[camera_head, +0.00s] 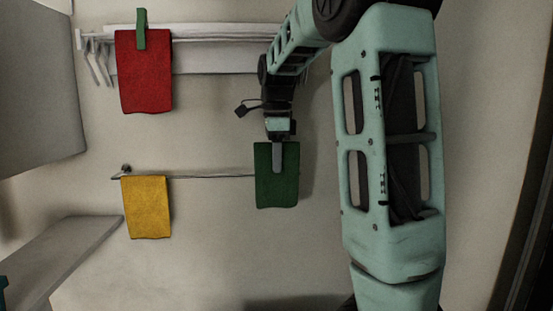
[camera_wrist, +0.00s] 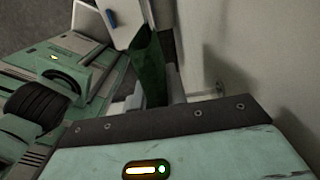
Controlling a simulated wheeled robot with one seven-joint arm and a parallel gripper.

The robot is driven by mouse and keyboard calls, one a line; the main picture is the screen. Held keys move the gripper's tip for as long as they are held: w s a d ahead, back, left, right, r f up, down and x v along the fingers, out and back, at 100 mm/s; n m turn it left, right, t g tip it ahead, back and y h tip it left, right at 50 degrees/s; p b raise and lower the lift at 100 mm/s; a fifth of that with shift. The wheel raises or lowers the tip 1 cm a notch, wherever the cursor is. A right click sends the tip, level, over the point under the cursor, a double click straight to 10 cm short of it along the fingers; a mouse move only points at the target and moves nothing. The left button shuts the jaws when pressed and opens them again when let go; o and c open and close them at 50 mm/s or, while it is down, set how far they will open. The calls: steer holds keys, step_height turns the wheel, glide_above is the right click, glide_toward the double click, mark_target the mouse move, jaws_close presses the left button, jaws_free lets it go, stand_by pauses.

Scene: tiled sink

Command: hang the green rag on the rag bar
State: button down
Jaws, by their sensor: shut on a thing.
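The green rag (camera_head: 277,192) hangs down from my gripper (camera_head: 278,164), which is shut on its upper part. The rag also shows in the wrist view (camera_wrist: 149,62), edge-on between the fingers (camera_wrist: 156,92). The rag bar (camera_head: 212,177) is a thin metal rod low on the wall. In the head view the rag overlaps the right end of the visible rod and hides what lies behind. I cannot tell whether the rag is draped over the bar or just in front of it.
A yellow rag (camera_head: 147,208) hangs at the bar's left end, with bare rod to its right. Above, a white rack (camera_head: 215,36) bears a red rag (camera_head: 143,75) with a green strip (camera_head: 141,30) over its top. A ledge (camera_head: 62,255) juts out at lower left.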

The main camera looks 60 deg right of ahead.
steer(key=shift+f, duration=0.3)
steer(key=c, duration=1.3)
jaws_free()
steer(key=shift+r, duration=0.1)
